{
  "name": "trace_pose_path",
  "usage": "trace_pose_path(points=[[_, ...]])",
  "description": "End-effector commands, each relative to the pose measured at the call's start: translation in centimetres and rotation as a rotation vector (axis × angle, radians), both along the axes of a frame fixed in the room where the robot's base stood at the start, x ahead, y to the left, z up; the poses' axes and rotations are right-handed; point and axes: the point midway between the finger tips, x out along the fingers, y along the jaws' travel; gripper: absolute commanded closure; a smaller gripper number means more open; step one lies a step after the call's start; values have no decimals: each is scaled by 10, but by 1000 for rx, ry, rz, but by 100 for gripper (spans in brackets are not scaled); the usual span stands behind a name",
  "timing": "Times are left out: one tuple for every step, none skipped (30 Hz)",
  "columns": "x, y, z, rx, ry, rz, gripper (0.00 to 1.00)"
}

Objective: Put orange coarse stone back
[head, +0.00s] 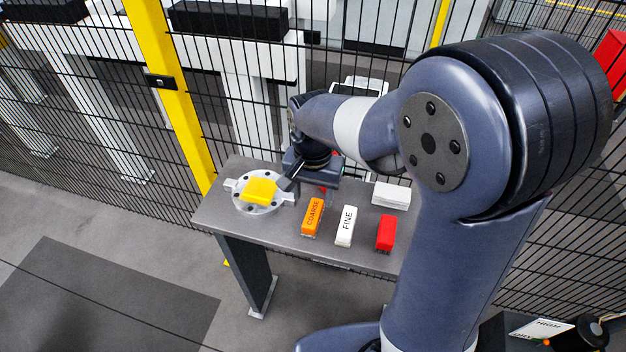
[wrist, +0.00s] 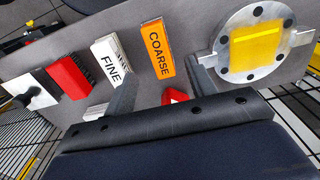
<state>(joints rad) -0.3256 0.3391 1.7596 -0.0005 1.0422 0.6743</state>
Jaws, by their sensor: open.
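The orange stone marked COARSE (head: 312,216) lies on the grey table, left of the white stone marked FINE (head: 345,225). In the wrist view the coarse stone (wrist: 157,48) shows beyond and between my open fingers, with the fine stone (wrist: 109,62) to its left. My gripper (head: 297,184) is above the table, between the coarse stone and the round metal part (head: 283,199). In the wrist view my gripper (wrist: 162,68) is open, and no held object shows. A yellow block (head: 259,190) sits on the round part; it also shows in the wrist view (wrist: 257,46).
A red brush-like block (head: 386,232) stands right of the fine stone, and a white stack (head: 391,194) lies behind it. A small red object (wrist: 175,97) is close to my gripper. A mesh fence (head: 215,110) with a yellow post (head: 172,85) runs behind the table.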

Motion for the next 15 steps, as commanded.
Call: trace_pose_path(points=[[0, 0, 11, 1, -5, 0, 47], [0, 0, 16, 1, -4, 0, 47], [1, 0, 22, 1, -4, 0, 47], [0, 0, 26, 1, -3, 0, 47], [0, 0, 30, 1, -3, 0, 47], [0, 0, 33, 1, -1, 0, 47], [0, 0, 36, 0, 0, 0, 47], [0, 0, 38, 0, 0, 0, 47], [0, 0, 40, 0, 0, 0, 47], [0, 0, 41, 0, 0, 0, 47], [0, 0, 41, 0, 0, 0, 47], [-1, 0, 42, -1, 1, 0, 47], [-1, 0, 42, -1, 1, 0, 47], [-1, 0, 42, -1, 1, 0, 47], [-1, 0, 42, -1, 1, 0, 47]])
